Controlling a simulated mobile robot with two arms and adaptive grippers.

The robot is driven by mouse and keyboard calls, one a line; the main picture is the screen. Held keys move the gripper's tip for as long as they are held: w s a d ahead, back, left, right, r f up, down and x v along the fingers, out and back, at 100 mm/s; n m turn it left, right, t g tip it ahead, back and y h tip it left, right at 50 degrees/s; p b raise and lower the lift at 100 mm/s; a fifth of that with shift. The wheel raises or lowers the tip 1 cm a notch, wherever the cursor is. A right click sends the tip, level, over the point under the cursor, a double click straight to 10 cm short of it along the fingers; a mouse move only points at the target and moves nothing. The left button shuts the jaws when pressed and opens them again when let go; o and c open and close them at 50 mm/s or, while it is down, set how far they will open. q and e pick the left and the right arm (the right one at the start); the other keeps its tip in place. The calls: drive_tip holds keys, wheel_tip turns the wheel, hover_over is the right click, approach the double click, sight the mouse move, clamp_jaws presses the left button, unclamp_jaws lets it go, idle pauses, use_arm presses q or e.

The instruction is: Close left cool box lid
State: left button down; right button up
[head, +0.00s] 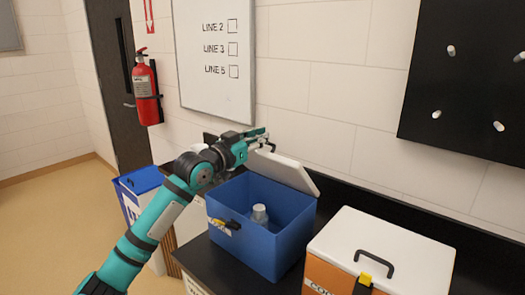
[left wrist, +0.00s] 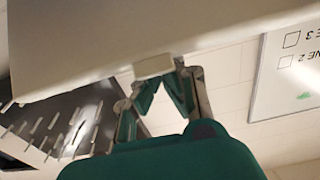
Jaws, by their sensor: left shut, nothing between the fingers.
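The left cool box (head: 262,240) is blue and stands open on the dark counter. Its white lid (head: 284,171) is raised at the back, tilted up towards the wall. A clear bottle (head: 259,213) stands inside the box. My left gripper (head: 268,141) is shut and empty at the upper left edge of the lid. In the left wrist view, the lid (left wrist: 130,40) fills the top as a pale slab, and the fingertips (left wrist: 167,78) are close to a small block on its edge; I cannot tell whether they touch. My right gripper is not in view.
An orange cool box (head: 330,262) with a closed white lid stands to the right on the counter (head: 222,262). A blue bin (head: 140,182) is on the floor at left. A whiteboard (head: 215,55) and a black peg board (head: 465,80) hang on the wall behind.

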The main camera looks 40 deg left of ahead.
sight(255, 153)
use_arm(q)
drive_tip(key=f+b, duration=0.1)
drive_tip(key=s+f+t+b, duration=0.1)
drive_tip(key=f+b, duration=0.1)
drive_tip(key=b, duration=0.1)
drive_tip(key=shift+s+f, duration=0.25)
drive_tip(key=shift+s, duration=0.15)
drive_tip(key=s+t+b, duration=0.1)
drive_tip(key=b, duration=0.1)
drive_tip(key=s+f+t+b, duration=0.1)
drive_tip(key=b, duration=0.2)
drive_tip(key=shift+s+a+f, duration=0.15)
drive_tip(key=shift+s+f, duration=0.05)
drive_tip(key=shift+f, duration=0.1)
drive_tip(key=s+f+t+b, duration=0.1)
drive_tip(key=b, duration=0.2)
drive_tip(key=shift+s, duration=0.25)
drive_tip(key=shift+s+t+b, duration=0.1)
drive_tip(key=shift+t+b, duration=0.2)
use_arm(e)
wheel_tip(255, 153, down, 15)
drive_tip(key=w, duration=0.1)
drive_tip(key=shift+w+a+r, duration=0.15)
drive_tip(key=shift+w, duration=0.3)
use_arm(q)
drive_tip(key=shift+r, duration=0.15)
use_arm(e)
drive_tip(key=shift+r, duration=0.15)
